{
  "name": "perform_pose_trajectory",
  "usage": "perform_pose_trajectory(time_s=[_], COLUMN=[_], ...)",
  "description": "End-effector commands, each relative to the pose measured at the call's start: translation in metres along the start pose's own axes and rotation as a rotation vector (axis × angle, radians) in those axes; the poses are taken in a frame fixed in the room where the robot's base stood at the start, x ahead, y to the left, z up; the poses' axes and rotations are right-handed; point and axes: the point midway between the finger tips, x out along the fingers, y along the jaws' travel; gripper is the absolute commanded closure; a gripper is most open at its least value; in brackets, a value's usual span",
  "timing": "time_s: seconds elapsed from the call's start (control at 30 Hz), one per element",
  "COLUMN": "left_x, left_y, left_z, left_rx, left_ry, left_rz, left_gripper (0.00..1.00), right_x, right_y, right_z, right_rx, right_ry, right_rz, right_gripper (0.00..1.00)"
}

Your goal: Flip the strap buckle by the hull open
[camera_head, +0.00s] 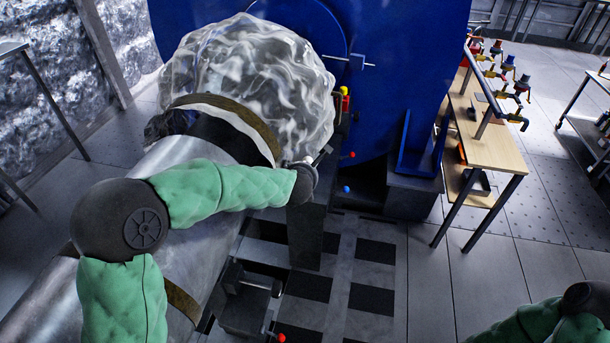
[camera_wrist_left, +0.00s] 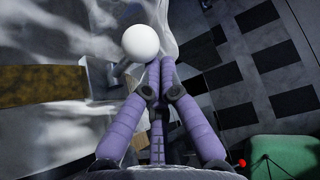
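The hull is a long silver cylinder (camera_head: 195,245), its upper end by a clear crumpled wrap (camera_head: 262,85). A brown strap (camera_head: 247,117) circles the hull there and shows in the wrist view (camera_wrist_left: 42,85). It leads to a grey metal buckle (camera_wrist_left: 97,76) with a white ball knob (camera_wrist_left: 140,42) on its lever. My left gripper (camera_wrist_left: 162,68) has purple fingers whose tips come together just beside the knob. Nothing shows clearly between them. In the head view the left gripper's fingers are largely hidden at the buckle. My right gripper is out of view.
A second strap (camera_head: 182,300) crosses the hull lower down, beside a grey block with a lever (camera_head: 243,312). A large blue housing (camera_head: 400,60) stands behind. A wooden bench (camera_head: 486,150) with colourful valves stands right. Floor at centre right is clear.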

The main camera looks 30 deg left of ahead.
Motion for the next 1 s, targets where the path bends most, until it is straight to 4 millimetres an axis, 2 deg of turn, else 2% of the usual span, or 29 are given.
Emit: perform_pose_trajectory(time_s=[0.33, 1.0], left_x=[-0.0051, -0.0035], left_y=[0.0039, 0.0049], left_z=[0.0089, 0.008], left_rx=[-0.014, -0.013], left_ry=[-0.005, -0.005], left_rz=[-0.009, -0.008], left_gripper=[1.0, 1.0], right_x=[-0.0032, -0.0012], right_y=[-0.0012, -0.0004], right_z=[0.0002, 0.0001], right_rx=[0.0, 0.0], right_ry=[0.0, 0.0], right_rz=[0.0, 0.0], right_gripper=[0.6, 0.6])
